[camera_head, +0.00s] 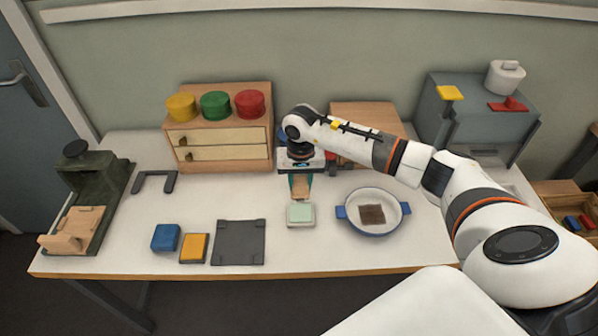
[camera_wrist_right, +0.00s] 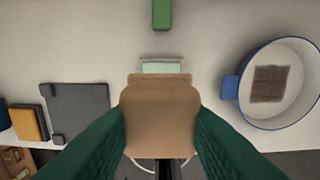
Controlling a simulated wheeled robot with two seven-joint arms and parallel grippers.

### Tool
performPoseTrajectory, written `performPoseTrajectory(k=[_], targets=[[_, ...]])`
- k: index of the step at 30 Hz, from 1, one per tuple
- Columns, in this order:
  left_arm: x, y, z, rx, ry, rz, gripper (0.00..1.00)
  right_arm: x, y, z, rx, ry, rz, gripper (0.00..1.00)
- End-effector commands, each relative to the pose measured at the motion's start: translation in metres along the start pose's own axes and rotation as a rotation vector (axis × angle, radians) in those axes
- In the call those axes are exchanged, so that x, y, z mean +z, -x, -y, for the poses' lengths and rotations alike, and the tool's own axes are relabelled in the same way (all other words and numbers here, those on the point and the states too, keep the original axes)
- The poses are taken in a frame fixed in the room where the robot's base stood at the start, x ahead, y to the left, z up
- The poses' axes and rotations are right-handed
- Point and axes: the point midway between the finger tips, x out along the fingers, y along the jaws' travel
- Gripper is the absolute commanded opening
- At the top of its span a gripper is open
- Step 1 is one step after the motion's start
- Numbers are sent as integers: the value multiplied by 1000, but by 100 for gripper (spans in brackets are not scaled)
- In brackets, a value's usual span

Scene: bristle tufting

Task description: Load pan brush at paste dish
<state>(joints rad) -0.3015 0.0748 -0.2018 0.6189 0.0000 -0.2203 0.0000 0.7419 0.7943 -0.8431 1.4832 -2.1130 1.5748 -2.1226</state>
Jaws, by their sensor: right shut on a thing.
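My right gripper (camera_head: 300,184) has green fingers and points down at the table's middle. It is shut on a tan wooden block, taken as the pan brush (camera_head: 300,188). In the right wrist view the brush (camera_wrist_right: 160,112) sits between both fingers, and its bristles cannot be made out. The paste dish (camera_head: 300,213) is a small pale green square on the table, just in front of the brush in the head view. In the wrist view the dish (camera_wrist_right: 163,67) is partly hidden by the brush. Whether they touch cannot be told. My left gripper is out of view.
A blue-handled white pan (camera_head: 359,224) with a brown square patch (camera_head: 372,214) stands right of the dish. A dark mat (camera_head: 238,243), a yellow block (camera_head: 194,247) and a blue block (camera_head: 165,237) lie left. Wooden drawers (camera_head: 219,137) stand behind.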

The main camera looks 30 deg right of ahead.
Motion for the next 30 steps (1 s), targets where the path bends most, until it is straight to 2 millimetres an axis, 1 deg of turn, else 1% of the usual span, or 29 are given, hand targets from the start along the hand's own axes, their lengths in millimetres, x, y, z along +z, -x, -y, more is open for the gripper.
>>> performPoseTrajectory(k=[1,3,8,14,19,21,25,30], targets=[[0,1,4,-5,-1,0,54,2,-2,2,-1,-7,-1,16],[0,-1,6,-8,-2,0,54,3,-5,2,-1,-10,0,16],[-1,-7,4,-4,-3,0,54,3,-15,2,-1,-9,0,16],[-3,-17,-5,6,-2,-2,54,2,-36,2,-1,-8,-2,16],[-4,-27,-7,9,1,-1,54,2,-56,2,-1,-9,-1,16],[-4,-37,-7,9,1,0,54,3,-65,3,-1,-8,2,16],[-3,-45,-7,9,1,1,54,3,-71,2,0,-8,2,16],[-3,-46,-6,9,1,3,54,2,-72,2,0,-8,1,16]])
